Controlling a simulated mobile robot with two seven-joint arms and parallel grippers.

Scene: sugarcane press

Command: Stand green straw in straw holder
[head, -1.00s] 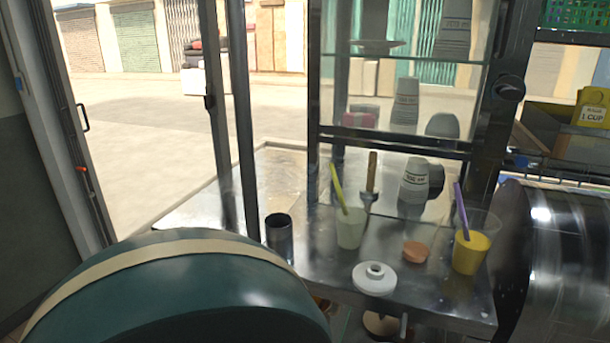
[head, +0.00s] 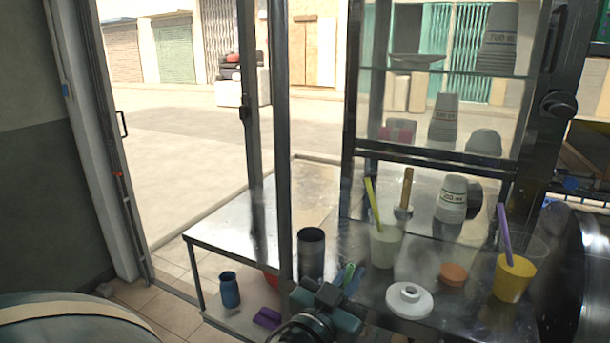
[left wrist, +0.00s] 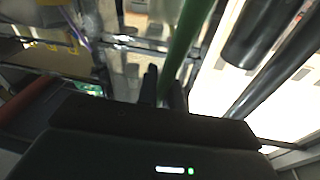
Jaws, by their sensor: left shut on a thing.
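The green straw (left wrist: 187,35) is between the fingers of my left gripper (left wrist: 163,92) in the left wrist view, slanting up past them. In the head view my left gripper (head: 352,282) is shut on the straw at the table's front edge; only a short green piece (head: 348,274) shows there. The straw holder looks to be the dark metal cylinder (head: 311,256), upright on the table just left of and behind my left gripper. A dark cylinder (left wrist: 262,32) also shows right of the straw in the left wrist view. The straw is apart from it. My right gripper is not in view.
A white cup (head: 386,246) with a yellow-green straw, a white lid (head: 409,300), an orange disc (head: 454,274) and a yellow drink cup (head: 513,280) with a purple straw stand to the right. A glass cabinet frame (head: 352,180) rises behind. The table's left part (head: 235,228) is clear.

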